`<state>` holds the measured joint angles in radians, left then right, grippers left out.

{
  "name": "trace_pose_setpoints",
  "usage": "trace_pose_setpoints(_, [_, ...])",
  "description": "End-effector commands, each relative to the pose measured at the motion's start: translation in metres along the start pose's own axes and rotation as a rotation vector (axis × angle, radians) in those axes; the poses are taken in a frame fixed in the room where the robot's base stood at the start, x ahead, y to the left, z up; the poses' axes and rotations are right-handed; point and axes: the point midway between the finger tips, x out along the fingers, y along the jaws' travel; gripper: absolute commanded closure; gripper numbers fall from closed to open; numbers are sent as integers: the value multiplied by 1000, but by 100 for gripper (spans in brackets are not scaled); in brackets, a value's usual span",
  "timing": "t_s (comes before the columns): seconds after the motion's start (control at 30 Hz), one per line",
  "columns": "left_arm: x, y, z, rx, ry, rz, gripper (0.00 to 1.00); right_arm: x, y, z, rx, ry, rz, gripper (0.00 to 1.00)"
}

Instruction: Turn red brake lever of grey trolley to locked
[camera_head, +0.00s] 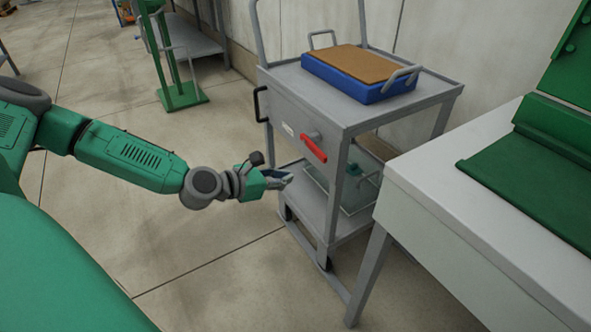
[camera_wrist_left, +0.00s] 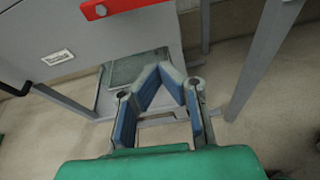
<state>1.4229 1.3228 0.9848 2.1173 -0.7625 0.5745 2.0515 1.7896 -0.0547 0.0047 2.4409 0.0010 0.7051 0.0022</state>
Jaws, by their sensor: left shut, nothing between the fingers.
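The grey trolley (camera_head: 345,105) stands right of centre in the head view. Its red brake lever (camera_head: 313,148) is on the front panel, slanting down to the right from a grey pivot. The lever also shows at the top edge of the left wrist view (camera_wrist_left: 120,7), partly cut off. A small white label (camera_head: 287,129) sits left of the pivot; its text is too small to read. My left gripper (camera_head: 289,178) is shut and empty, below and left of the lever, apart from it. In the left wrist view its fingertips (camera_wrist_left: 158,70) meet. My right gripper is not in view.
A blue tray (camera_head: 345,85) with a brown top and handles sits on the trolley. A clear bin (camera_head: 357,190) is on its lower shelf. A white table (camera_head: 440,185) with a green case stands close at right.

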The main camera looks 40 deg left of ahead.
Motion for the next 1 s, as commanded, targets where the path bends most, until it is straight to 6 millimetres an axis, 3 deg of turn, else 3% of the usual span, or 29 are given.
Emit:
trace_pose_setpoints(0.43, [92, -1, 0, 7, -3, -1, 100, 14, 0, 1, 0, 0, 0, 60])
trace_pose_setpoints(0.5, [82, 0, 17, 5, -5, 1, 100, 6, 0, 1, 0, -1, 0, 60])
trace_pose_setpoints(0.63, [76, 0, 32, 5, -5, 1, 100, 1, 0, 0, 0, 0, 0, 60])
trace_pose_setpoints(1.0, [74, 0, 38, 6, -3, 1, 100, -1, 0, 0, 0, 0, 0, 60])
